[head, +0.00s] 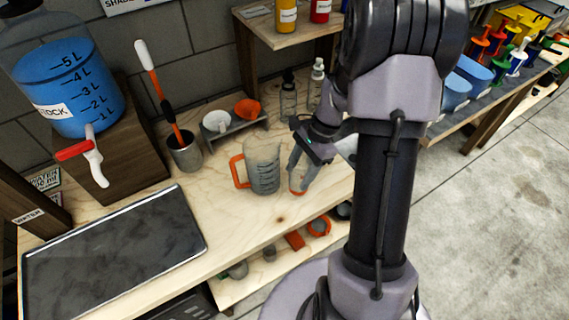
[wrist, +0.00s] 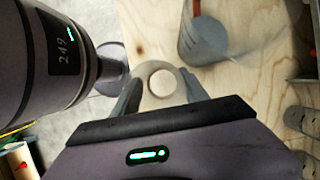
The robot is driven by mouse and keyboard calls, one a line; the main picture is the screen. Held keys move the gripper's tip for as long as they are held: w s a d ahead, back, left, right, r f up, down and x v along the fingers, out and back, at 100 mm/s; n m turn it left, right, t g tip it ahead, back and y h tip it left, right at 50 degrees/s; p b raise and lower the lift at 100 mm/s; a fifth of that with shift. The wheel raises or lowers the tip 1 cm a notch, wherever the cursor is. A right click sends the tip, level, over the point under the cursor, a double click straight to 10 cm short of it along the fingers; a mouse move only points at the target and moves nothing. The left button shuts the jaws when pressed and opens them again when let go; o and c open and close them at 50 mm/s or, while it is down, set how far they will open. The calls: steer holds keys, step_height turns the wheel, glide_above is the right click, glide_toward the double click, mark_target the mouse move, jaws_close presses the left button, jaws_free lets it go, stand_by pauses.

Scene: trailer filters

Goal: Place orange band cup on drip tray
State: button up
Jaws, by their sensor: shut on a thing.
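The orange band cup (head: 297,189) shows as a small grey cup with an orange band, low between my fingers in the head view. My gripper (head: 302,172) is shut on it just right of the measuring jug; the fingers hide part of the cup. In the wrist view the cup (wrist: 161,84) shows from above as a pale ring with a light round inside, between my two fingers. Whether it touches the bench I cannot tell. The drip tray (head: 115,250) appears to be the flat dark tray with a light rim at the bench's left front. It is empty.
A clear jug (head: 263,170) with an orange handle stands between cup and tray; it also shows in the wrist view (wrist: 205,40). A blue-filled tank (head: 65,90) with a red-handled tap stands behind the tray. A grey holder (head: 184,155) holds a brush.

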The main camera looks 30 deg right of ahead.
steer(key=w+f+b, duration=0.1)
steer(key=w, duration=0.1)
steer(key=w+d+f+b, duration=0.1)
steer(key=w+f, duration=0.1)
steer(key=w, duration=0.1)
steer(key=w+f+b, duration=0.1)
steer(key=w, duration=0.1)
steer(key=shift+w+d+f+b, duration=0.3)
steer(key=shift+r, duration=0.2)
steer(key=o, duration=1.3)
steer(key=shift+f, duration=0.15)
steer(key=shift+o, duration=0.2)
